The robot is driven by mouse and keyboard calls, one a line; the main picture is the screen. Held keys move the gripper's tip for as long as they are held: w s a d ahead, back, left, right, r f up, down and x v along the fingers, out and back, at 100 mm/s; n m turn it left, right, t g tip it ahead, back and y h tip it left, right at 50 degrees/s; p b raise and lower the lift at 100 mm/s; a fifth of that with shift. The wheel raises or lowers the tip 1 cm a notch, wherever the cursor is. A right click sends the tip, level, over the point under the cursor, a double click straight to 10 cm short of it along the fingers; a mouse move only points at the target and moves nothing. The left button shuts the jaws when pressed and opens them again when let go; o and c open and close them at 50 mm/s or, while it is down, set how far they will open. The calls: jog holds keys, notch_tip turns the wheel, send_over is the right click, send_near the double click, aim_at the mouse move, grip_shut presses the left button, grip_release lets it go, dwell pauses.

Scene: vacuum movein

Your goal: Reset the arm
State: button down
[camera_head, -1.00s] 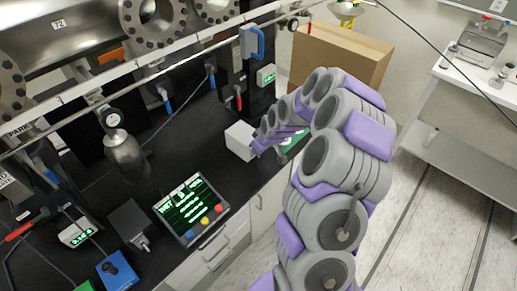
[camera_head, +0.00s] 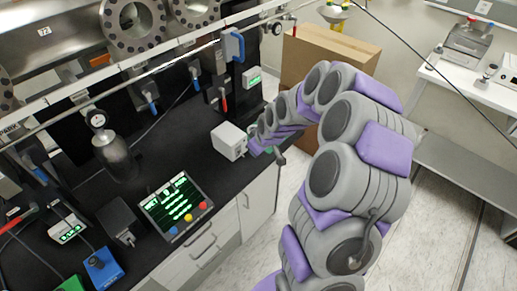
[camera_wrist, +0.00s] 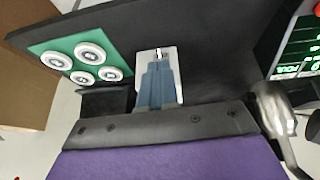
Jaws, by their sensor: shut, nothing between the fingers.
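My grey and purple arm reaches from the lower right of the head view over the edge of the black bench (camera_head: 165,130). Its far end is beside a small white box (camera_head: 229,141), mostly hidden by my own arm links. In the wrist view my gripper (camera_wrist: 158,66) shows as blue-grey fingers close together, with nothing seen held. A pale, whitish patch lies behind the fingertips; I cannot tell how far off it is.
A green panel with white round buttons (camera_wrist: 80,55) is left of my fingers. A control screen (camera_head: 177,207) stands on the bench. A cardboard box (camera_head: 325,60) is behind my arm. A white side table (camera_head: 470,85) stands at right, with open floor before it.

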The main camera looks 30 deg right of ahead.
jog(key=s+a+r+g, duration=0.3)
jog(key=s+a+r, duration=0.75)
jog(key=s, duration=0.35)
jog(key=s+a+r+m+g, duration=0.1)
jog(key=s+r+m+g, duration=0.1)
jog(key=s, duration=0.9)
jog(key=s+a+r+m+g+h, duration=0.1)
jog(key=s+a+r+m, duration=0.1)
jog(key=s, duration=1)
jog(key=shift+a+r+g, duration=0.3)
jog(key=shift+r+g, duration=0.1)
jog(key=shift+a, duration=0.25)
